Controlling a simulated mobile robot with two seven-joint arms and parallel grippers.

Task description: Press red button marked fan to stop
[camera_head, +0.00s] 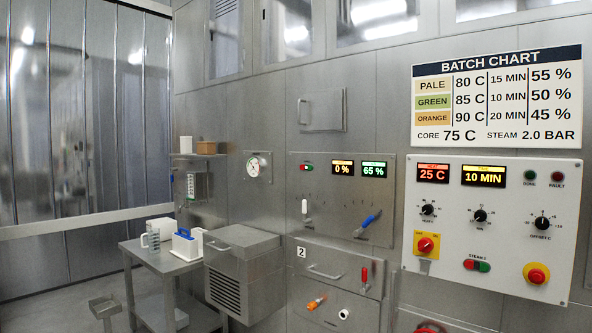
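A small red-and-green button pair (306,168) sits at the upper left of the middle wall panel (330,185). Another red-and-green pair (477,265) is low on the white control panel (500,215) at right, by a label that seems to read STEAM. A round red button on a yellow base (536,273) is at that panel's lower right. I cannot read the word fan on any of them. Neither of my grippers is in view.
Displays on the middle panel read 0 % and 65 %. A blue-handled lever (368,222) and a white-handled lever (305,208) stick out below. A steel side table (150,258) and louvred box (240,250) stand left. A batch chart (497,98) hangs above right.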

